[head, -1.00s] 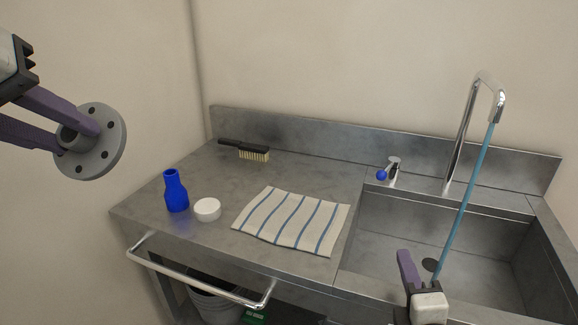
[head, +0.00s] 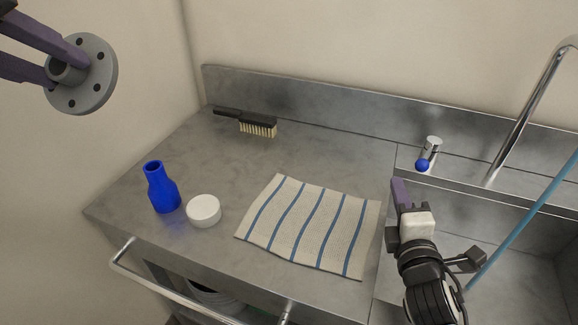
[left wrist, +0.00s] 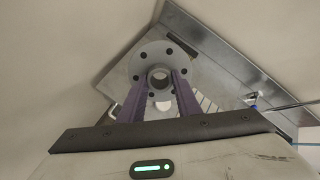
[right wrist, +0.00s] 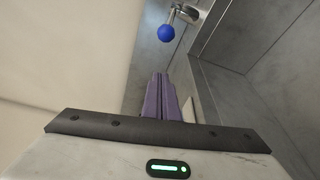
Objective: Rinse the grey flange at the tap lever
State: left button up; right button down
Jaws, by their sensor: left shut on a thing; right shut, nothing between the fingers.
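The grey flange (head: 88,82) is a round disc with bolt holes and a short hub. My left gripper (head: 68,62) is shut on its hub and holds it in the air at the upper left, also seen in the left wrist view (left wrist: 150,76). The tap lever (head: 422,165) has a blue ball end on a chrome body behind the sink; the ball (right wrist: 166,33) shows at the top of the right wrist view. My right gripper (head: 399,192) is shut and empty, in front of the lever and apart from it. A stream of blue water (head: 520,225) runs from the tall spout (head: 520,120) into the sink.
A striped cloth (head: 312,228) lies on the steel counter left of the sink. A rail (head: 165,285) runs along the front edge.

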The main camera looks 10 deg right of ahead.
pick_arm(q)
jog(key=shift+r, duration=0.25)
pick_arm(e)
jog(key=x, duration=0.7)
pick_arm(q)
jog(key=shift+r+p, duration=0.55)
jog(key=shift+p, duration=0.15)
pick_arm(e)
jog(key=d, duration=0.1)
jog(key=s+d, duration=0.2)
jog(key=shift+d+r, duration=0.15)
jog(key=shift+r, duration=0.15)
